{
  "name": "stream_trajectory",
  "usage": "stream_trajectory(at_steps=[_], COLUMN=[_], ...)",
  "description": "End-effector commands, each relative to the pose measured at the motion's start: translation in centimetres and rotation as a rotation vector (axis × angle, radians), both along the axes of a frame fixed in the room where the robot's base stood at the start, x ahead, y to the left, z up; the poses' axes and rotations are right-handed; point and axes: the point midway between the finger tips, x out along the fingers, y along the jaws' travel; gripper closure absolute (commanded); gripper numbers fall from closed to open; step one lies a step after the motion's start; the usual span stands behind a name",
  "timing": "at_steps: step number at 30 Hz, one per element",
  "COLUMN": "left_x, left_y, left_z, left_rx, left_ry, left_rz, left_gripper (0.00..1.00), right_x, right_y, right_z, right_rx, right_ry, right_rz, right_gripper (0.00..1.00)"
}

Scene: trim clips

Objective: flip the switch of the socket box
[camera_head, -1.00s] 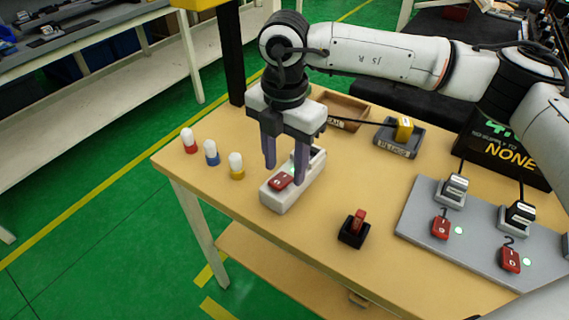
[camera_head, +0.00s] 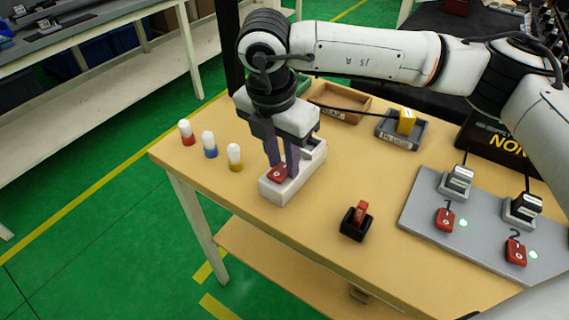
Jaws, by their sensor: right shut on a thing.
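The socket box (camera_head: 277,195) is a white oblong block on the wooden table, with a red rocker switch (camera_head: 279,174) on its near end. My right gripper (camera_head: 283,168) points down over the box, its two dark fingers close together at the switch. It is shut on the switch, and the fingers partly hide it. Which way the switch is tipped is too small to tell. My left gripper is out of view.
Red, blue and yellow-based white pegs (camera_head: 209,145) stand left of the box. A black red-lever switch (camera_head: 356,219) stands to its right, beside a grey panel (camera_head: 425,205) with plugs and red switches. Trays (camera_head: 400,138) lie behind. The front table edge is clear.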

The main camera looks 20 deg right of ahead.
Motion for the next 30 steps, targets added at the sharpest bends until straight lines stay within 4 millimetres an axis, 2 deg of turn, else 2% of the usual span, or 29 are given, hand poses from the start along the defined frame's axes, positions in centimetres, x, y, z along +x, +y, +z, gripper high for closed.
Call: stream_trajectory(at_steps=[1,7,14,23,24,27,30], left_x=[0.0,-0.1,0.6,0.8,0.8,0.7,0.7], left_y=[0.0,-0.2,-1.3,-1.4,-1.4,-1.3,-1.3], left_z=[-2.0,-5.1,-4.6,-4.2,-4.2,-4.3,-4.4], left_rx=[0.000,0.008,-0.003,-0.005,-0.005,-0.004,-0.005], left_ry=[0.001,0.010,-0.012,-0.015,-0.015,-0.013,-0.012], left_rz=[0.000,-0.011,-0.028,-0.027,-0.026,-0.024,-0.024], left_gripper=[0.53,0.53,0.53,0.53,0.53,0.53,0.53], right_x=[-0.1,-0.3,-0.5,-0.5,-0.5,-0.5,-0.5], right_y=[0.4,0.7,0.7,0.7,0.7,0.7,0.7], right_z=[-0.9,-0.7,-0.1,0.1,0.1,0.1,0.1], right_rx=[-0.036,-0.162,-0.228,-0.234,-0.234,-0.234,-0.233], right_ry=[-0.029,-0.118,-0.162,-0.163,-0.163,-0.163,-0.163], right_rz=[0.008,0.004,0.000,-0.001,-0.001,-0.001,-0.001], right_gripper=[0.98,0.98,0.98,0.98,0.74,0.57,0.56])
